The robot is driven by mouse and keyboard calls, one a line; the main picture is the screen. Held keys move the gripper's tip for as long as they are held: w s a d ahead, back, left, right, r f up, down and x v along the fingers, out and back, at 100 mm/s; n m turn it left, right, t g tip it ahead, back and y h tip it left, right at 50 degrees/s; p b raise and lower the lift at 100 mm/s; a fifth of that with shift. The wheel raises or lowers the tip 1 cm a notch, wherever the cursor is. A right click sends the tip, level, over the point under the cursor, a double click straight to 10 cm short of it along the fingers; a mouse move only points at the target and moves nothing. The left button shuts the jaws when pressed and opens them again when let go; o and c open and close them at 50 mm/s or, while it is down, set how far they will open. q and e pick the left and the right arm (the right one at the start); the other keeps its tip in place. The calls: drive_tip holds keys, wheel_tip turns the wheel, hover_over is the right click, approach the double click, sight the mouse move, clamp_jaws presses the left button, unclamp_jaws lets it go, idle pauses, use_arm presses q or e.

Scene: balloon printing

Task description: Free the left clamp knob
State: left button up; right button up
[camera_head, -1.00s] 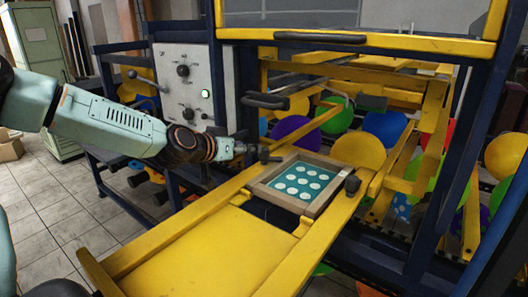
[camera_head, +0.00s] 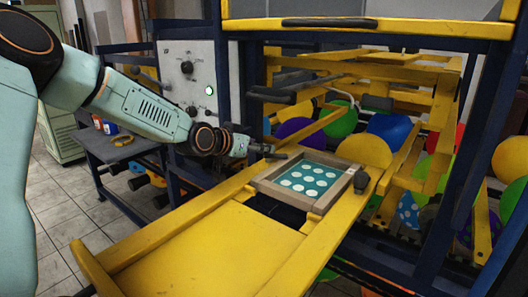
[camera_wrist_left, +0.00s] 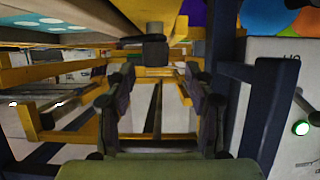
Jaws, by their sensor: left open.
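The wooden frame (camera_head: 318,207) with a teal sheet of white dots sits on the yellow rails. The left clamp knob (camera_head: 276,154), small and dark, is at the frame's left corner. A matching right clamp knob (camera_head: 361,181) is at its right side. My left gripper (camera_head: 262,149) comes in from the left, level with the left knob and close to it. In the left wrist view my left gripper (camera_wrist_left: 158,88) is open and empty, with the dark knob (camera_wrist_left: 155,50) ahead, between and beyond its fingertips. Contact is not visible. My right gripper is out of view.
A control panel (camera_head: 187,78) with a green lamp stands behind my left arm. A dark handle (camera_head: 271,95) juts out above the left knob. Yellow bars and coloured balloons (camera_head: 390,130) fill the machine behind. The yellow front plate (camera_head: 215,250) is bare.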

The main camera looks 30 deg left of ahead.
sight(268, 158)
use_arm(q)
drive_tip(key=shift+w+f, duration=0.3)
drive_tip(key=shift+w, duration=0.05)
drive_tip(key=shift+w+d, duration=0.15)
drive_tip(key=shift+w, duration=0.15)
drive_tip(key=shift+w+d+f, duration=0.15)
drive_tip(key=shift+w+d, duration=0.35)
drive_tip(key=shift+w, duration=0.3)
drive_tip(key=shift+s+a+f, duration=0.1)
drive_tip(key=shift+a, duration=0.3)
drive_tip(key=shift+d, duration=0.35)
drive_tip(key=c, duration=0.5)
drive_tip(key=shift+a, duration=0.2)
drive_tip(key=shift+c, duration=1.3)
drive_tip(key=shift+d, duration=0.1)
clamp_jaws()
